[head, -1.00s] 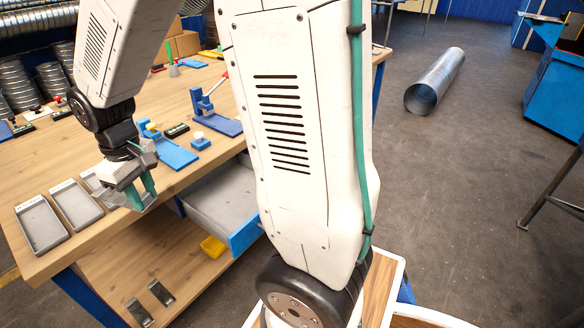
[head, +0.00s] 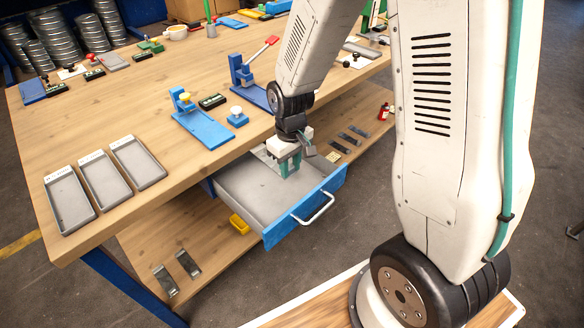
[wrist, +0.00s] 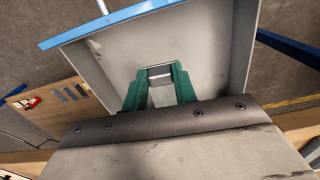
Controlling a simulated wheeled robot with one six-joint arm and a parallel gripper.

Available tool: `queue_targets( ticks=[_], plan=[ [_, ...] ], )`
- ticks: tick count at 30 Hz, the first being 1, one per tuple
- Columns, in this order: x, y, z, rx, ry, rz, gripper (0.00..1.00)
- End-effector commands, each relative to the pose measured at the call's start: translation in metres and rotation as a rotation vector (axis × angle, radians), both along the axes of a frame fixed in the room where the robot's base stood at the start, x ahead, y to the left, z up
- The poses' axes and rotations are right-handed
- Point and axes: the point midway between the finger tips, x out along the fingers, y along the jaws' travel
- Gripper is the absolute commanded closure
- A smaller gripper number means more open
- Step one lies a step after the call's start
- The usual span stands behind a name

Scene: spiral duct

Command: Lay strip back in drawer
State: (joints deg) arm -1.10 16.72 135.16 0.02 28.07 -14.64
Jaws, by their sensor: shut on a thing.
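The drawer (head: 245,200) is pulled out from under the workbench, with a blue front (head: 310,208) and a pale grey inside. It fills the middle of the wrist view (wrist: 215,50). My gripper (head: 290,168), with green fingers, is over the drawer's back right part. In the wrist view my gripper (wrist: 160,78) is shut on a small grey metal strip (wrist: 160,72), seen between the fingertips with the drawer floor behind. I cannot tell whether the strip touches the floor. The strip is hidden by the fingers in the head view.
Several grey trays (head: 68,200) lie at the bench's left end. Blue tools (head: 200,125) stand along the bench near the drawer. The lower shelf holds a yellow bin (head: 239,223) and dark metal pieces (head: 188,264). The drawer's left half looks empty.

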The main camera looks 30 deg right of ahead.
Motion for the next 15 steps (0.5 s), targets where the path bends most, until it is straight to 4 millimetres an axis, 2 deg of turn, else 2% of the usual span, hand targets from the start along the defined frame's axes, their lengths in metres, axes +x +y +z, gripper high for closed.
queue_targets(
  ticks=[1,3,15],
  plan=[
    [0.0,0.001,-0.01,0.0,0.004,0.009,0.94],
    [0.006,0.001,-0.018,0.0,0.002,0.023,0.94],
    [0.012,0.001,-0.045,0.001,0.001,0.042,0.94]
  ],
)
